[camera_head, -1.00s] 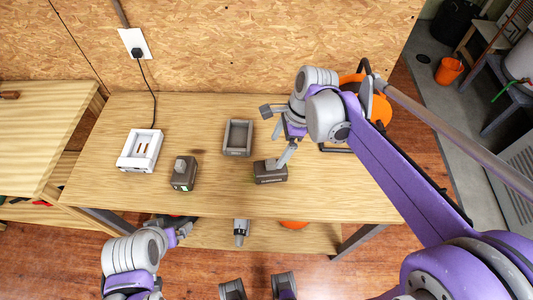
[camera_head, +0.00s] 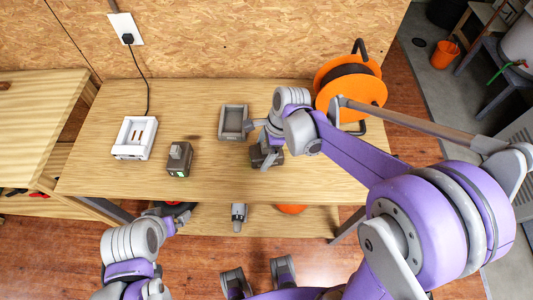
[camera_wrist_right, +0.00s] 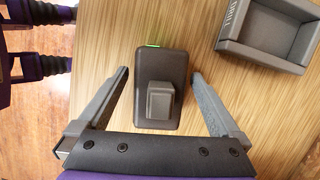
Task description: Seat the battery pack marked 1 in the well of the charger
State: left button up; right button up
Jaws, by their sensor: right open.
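A dark battery pack (camera_head: 259,160) stands on the bench top; no number is legible on it. My right gripper (camera_head: 268,146) is above it in the head view and partly hides it. In the right wrist view, the pack (camera_wrist_right: 160,103) lies between the spread fingers of the open gripper (camera_wrist_right: 160,74), with a gap on each side. A second dark pack (camera_head: 179,161), with a green light, stands further left; its marking is too small to read. The white charger (camera_head: 134,138) with its open well is at the bench's left. My left gripper (camera_head: 178,217) is low, in front of the bench.
A grey tray (camera_head: 233,122) lettered DRILL, seen closer in the right wrist view (camera_wrist_right: 268,45), sits just beyond the right pack. An orange cable reel (camera_head: 350,85) stands at the back right. The charger's cord runs to a wall outlet (camera_head: 126,29).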

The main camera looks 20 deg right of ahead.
grip_shut()
dwell(0.4)
jog(key=shift+r, duration=0.1)
